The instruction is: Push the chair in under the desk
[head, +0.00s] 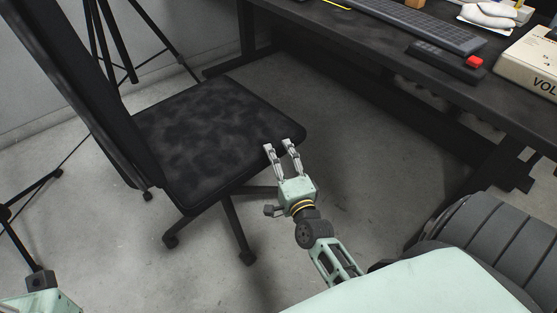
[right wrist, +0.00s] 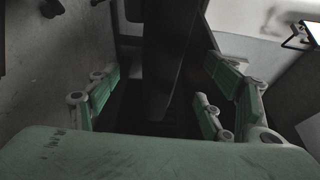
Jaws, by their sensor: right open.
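The dark office chair (head: 215,125) stands left of the desk (head: 400,55) in the head view, with its backrest (head: 85,95) at the left. Its seat's far end points toward the space by the desk. My right gripper (head: 278,148) is open, with its fingertips at the seat's right front edge; whether they touch it is unclear. In the right wrist view the open fingers (right wrist: 155,105) stand on both sides of a dark edge, likely the chair's seat. Of my left arm only a green part shows at the bottom left corner; its fingers are out of view.
A keyboard (head: 430,28), a black device with a red button (head: 474,62) and a thick book (head: 530,65) lie on the desk. A black tripod (head: 125,45) stands behind the chair. The floor between chair and desk is clear. A ribbed dark cylinder (head: 480,240) is at the lower right.

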